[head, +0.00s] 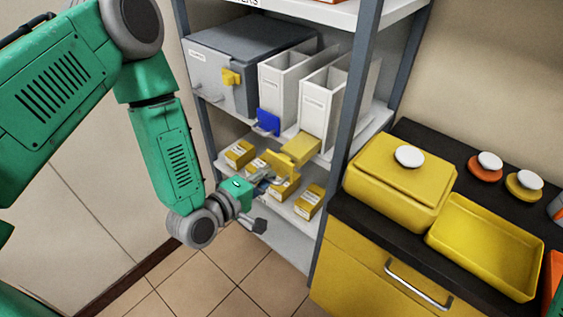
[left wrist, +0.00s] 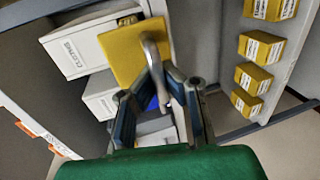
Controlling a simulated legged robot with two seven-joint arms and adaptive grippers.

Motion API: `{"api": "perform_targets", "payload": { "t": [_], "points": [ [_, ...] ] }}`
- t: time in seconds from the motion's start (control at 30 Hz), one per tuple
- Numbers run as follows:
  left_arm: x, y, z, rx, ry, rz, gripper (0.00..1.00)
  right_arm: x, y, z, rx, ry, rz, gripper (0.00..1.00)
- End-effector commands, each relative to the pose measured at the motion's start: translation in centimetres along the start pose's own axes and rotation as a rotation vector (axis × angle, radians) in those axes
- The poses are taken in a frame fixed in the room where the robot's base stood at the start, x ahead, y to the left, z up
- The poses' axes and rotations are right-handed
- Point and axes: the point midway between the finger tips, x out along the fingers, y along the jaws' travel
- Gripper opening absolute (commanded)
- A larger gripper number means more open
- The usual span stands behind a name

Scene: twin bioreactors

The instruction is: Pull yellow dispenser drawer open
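In the left wrist view a yellow panel (left wrist: 122,52) with a curved grey bar (left wrist: 155,68) shows beyond my fingers. My left gripper (head: 264,206) is just in front of and below the drawer, near its handle. Its fingers also show in the left wrist view (left wrist: 163,105), spread apart with a gap between them. Contact with the handle cannot be told. My right gripper is not in view.
A blue drawer (head: 268,122) is on the left white dispenser (head: 283,78). A grey cabinet (head: 222,75) stands beside it. Several yellow boxes (head: 310,203) sit on the shelf below. A shelf post (head: 345,110) and a counter with a yellow tray (head: 437,237) are at the right.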

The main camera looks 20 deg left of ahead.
Motion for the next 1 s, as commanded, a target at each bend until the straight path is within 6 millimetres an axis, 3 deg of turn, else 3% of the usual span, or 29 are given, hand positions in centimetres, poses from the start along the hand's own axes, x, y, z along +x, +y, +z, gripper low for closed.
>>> {"api": "perform_targets", "payload": {
  "t": [0.33, 0.43, 0.8, 1.0],
  "points": [
    [-0.6, -0.6, 0.5, -0.002, -0.009, -0.015, 0.00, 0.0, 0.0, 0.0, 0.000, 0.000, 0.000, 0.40],
    [-0.6, -0.6, 0.5, -0.002, -0.008, -0.014, 0.31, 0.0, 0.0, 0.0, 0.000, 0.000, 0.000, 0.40],
    [-0.9, -0.3, 0.1, -0.002, -0.002, -0.005, 0.31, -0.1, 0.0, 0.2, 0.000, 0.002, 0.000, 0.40],
    [-3.7, -0.3, 0.1, -0.005, -0.001, -0.009, 0.31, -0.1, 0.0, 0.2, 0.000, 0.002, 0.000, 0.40]
  ]
}}
